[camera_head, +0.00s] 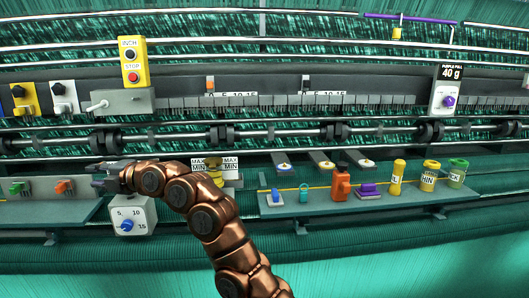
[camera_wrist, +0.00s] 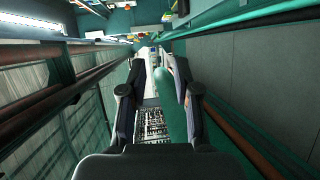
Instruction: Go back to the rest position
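My gripper (camera_head: 106,176) is at the left in the head view, at the end of my bronze arm, which reaches up from the bottom middle. It points left, in front of the left shelf and just above the white dial box (camera_head: 131,216). In the wrist view my gripper (camera_wrist: 161,75) has its two dark fingers apart, with no clearly held object. A teal band shows between the fingers; I cannot tell how far behind them it is. Whether the gripper touches the shelf is unclear.
A right shelf (camera_head: 300,209) carries small tools and several yellow and green containers (camera_head: 397,178). A yellow switch box (camera_head: 133,62) stands above my arm. A 40 g display (camera_head: 450,75) is at the right. Horizontal rods cross the machine. The teal area at lower right is clear.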

